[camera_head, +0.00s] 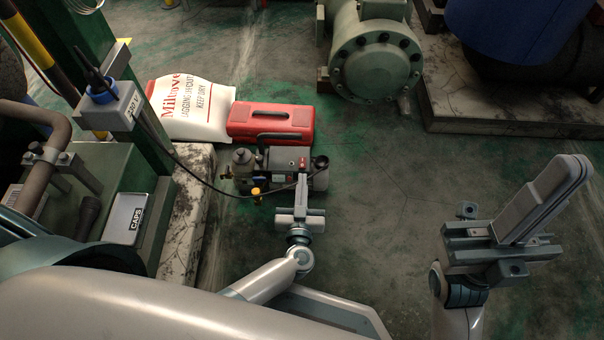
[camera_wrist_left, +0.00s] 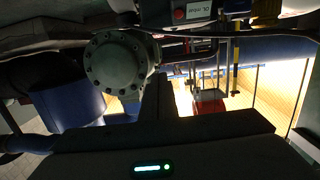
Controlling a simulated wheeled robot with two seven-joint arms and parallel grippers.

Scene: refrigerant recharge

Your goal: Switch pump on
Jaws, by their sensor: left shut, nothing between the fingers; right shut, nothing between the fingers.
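The pump (camera_head: 278,160) is a small grey machine on the floor, left of centre in the head view, with a black handle, a brass-coloured fitting and a yellow-topped part. A small red patch (camera_head: 303,162) shows on its right part; I cannot read its switch position. My left gripper (camera_head: 303,178) is shut and empty, its fingers pointing at the pump beside this patch; I cannot tell whether they touch. In the left wrist view a red button (camera_wrist_left: 179,14) sits beside a small "OL mbar" display (camera_wrist_left: 201,12). My right gripper (camera_head: 575,168) is shut and empty at the right, far from the pump.
A red case (camera_head: 270,122) and a white sack (camera_head: 190,108) lie behind the pump. A black hose (camera_head: 185,165) runs to it from a grey box (camera_head: 112,105). A green flanged vessel (camera_head: 376,68) stands behind. The floor (camera_head: 400,190) right of the pump is clear.

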